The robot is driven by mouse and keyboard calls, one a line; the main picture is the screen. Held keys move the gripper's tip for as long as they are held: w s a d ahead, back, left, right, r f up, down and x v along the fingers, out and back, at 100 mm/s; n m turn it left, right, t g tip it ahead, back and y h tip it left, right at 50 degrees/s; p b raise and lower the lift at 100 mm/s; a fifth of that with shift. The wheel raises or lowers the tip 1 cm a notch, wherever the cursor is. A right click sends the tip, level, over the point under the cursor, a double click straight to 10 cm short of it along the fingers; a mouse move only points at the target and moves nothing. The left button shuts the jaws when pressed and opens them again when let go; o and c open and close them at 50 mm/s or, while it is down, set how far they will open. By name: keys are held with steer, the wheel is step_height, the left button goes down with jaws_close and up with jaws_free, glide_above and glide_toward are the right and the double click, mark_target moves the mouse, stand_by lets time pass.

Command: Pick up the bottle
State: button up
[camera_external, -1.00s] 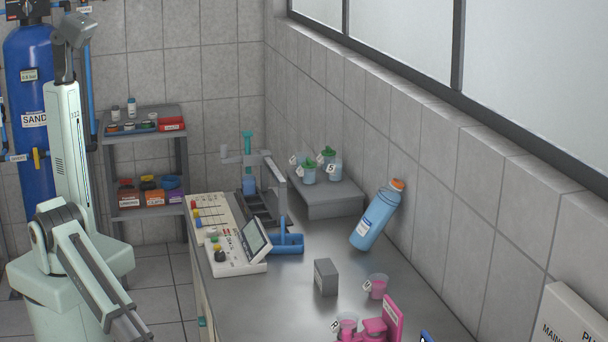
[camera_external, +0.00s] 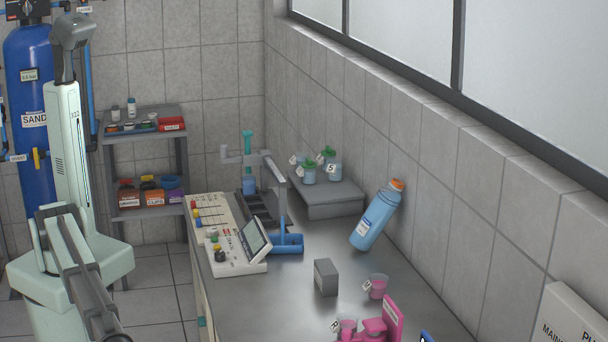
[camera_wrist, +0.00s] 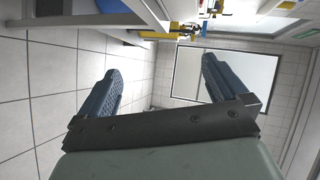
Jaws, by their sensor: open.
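A blue bottle (camera_external: 374,220) with an orange cap and a pale label leans tilted against the tiled wall, its base on the grey bench (camera_external: 290,309). My gripper is outside the external view; only my arm shows there, at the left and apart from the bottle. In the wrist view my gripper (camera_wrist: 160,80) has its two dark fingers spread wide with nothing between them. The bottle cannot be made out in the wrist view.
A small grey block (camera_external: 326,277), a pink cup (camera_external: 376,286) and pink items (camera_external: 374,328) stand on the bench before the bottle. A control box (camera_external: 238,250), a blue tray (camera_external: 287,243) and a raised shelf with cups (camera_external: 330,200) lie left of it.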

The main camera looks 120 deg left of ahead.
steer(key=d+r+m+t+h, duration=0.25)
steer(key=d+r, duration=0.45)
steer(key=r, duration=0.6)
steer(key=w+a+r, duration=0.2)
steer(key=w+r, duration=0.2)
steer(key=r, duration=0.7)
steer(key=w+a+n+g+y, duration=0.1)
steer(key=w+a+n+y, duration=0.2)
steer(key=a, duration=0.7)
steer(key=w+a+n+y, duration=0.3)
steer(key=a, duration=0.7)
steer(key=w+a+n+g+y, duration=0.15)
steer(key=w+a+n, duration=0.25)
steer(key=a, duration=0.7)
steer(key=s+a+f+n+g+y, duration=0.1)
steer(key=a+n+g+y, duration=0.15)
steer(key=a, duration=0.95)
steer(key=a+f+n+g+y, duration=0.15)
steer(key=a+n, duration=0.25)
steer(key=a, duration=0.9)
steer(key=n+g+h, duration=0.1)
steer(key=n+g, duration=0.7)
steer(key=n, duration=0.5)
glide_toward(372, 204)
steer(key=x, duration=1.2)
steer(key=shift+w, duration=0.1)
